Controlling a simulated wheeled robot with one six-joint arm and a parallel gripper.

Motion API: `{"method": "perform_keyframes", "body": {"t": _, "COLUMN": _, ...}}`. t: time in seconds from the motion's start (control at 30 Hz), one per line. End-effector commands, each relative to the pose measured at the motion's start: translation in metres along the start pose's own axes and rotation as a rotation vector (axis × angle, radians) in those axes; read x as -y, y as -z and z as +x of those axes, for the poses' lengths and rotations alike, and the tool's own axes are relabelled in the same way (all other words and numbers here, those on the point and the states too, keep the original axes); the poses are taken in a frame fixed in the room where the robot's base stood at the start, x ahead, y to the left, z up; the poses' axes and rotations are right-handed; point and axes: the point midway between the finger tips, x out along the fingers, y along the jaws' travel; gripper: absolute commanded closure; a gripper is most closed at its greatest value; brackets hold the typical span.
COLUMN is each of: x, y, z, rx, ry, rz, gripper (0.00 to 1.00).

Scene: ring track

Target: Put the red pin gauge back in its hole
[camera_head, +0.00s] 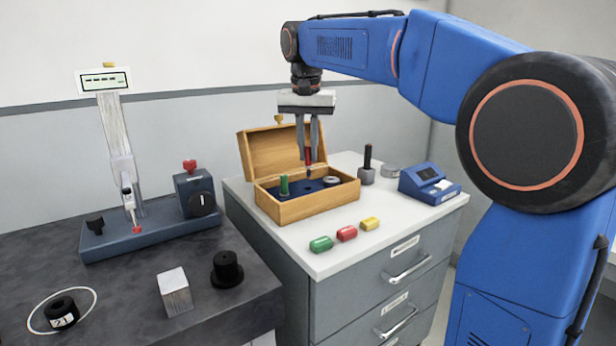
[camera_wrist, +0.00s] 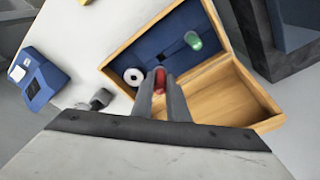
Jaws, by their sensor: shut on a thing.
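The red pin gauge (camera_head: 308,156) is held upright between the fingers of my gripper (camera_head: 307,148). It also shows in the wrist view (camera_wrist: 159,80) between the two fingertips (camera_wrist: 161,82). Its lower end is dark and hangs over the open wooden box (camera_head: 316,208); I cannot tell whether it touches the insert. The box has a dark blue insert (camera_wrist: 160,48) with a small dark slot or hole in it. A green pin gauge (camera_head: 284,185) stands in the insert at the left, and a white ring (camera_head: 331,181) sits at the right.
Green (camera_head: 321,244), red (camera_head: 347,233) and yellow (camera_head: 369,223) pieces lie in front of the box. A blue device (camera_head: 429,184) and a dark pin in a grey base (camera_head: 367,170) stand right. The raised lid (camera_head: 270,152) is behind. A height gauge (camera_head: 130,190) stands on the dark bench.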

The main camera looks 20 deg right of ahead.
Motion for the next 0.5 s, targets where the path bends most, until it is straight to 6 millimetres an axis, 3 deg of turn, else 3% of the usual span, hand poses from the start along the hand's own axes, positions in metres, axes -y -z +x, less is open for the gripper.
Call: {"method": "perform_keyframes", "body": {"t": 0.5, "x": 0.000, "y": -0.008, "z": 0.050, "rx": 0.000, "ry": -0.001, "rz": -0.001, "gripper": 1.00}}
